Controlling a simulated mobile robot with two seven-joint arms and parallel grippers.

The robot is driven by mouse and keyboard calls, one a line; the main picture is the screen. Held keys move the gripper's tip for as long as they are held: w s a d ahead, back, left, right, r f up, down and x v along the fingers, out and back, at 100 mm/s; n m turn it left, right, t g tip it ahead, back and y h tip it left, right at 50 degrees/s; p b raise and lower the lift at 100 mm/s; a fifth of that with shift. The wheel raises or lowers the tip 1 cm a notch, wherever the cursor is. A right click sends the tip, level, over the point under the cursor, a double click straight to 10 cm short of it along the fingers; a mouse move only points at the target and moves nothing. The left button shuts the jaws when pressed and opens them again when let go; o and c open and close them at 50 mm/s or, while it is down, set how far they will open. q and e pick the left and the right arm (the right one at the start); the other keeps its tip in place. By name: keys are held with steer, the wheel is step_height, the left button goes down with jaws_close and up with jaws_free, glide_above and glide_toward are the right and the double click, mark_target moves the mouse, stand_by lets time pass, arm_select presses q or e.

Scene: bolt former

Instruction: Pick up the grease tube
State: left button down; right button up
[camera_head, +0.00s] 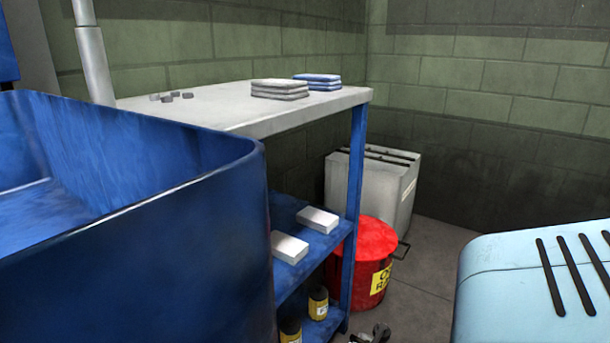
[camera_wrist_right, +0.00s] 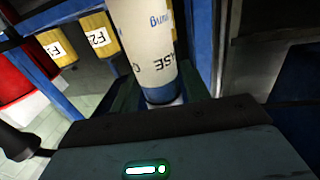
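The grease tube (camera_wrist_right: 153,50) shows in the right wrist view. It is cream-coloured with dark printed lettering, a blue band and a pale end close to the gripper. My right gripper (camera_wrist_right: 160,92) has dark green fingers, one on each side of the tube's narrow end. The tube lies between them, but I cannot tell whether they press on it. The tube's other end is cut off by the top of the picture. I cannot make out the tube in the head view. My left gripper is not in view.
A blue bin (camera_head: 170,260) fills the left front. A red can (camera_head: 365,250), grey cabinet (camera_head: 385,185) and light blue housing (camera_head: 520,280) stand to the right.

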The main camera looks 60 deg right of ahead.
jaws_close()
step_height(320, 180, up, 18)
steer(key=p, duration=1)
steer(key=shift+f, duration=0.1)
steer(key=shift+c, duration=1.1)
jaws_free()
jaws_close()
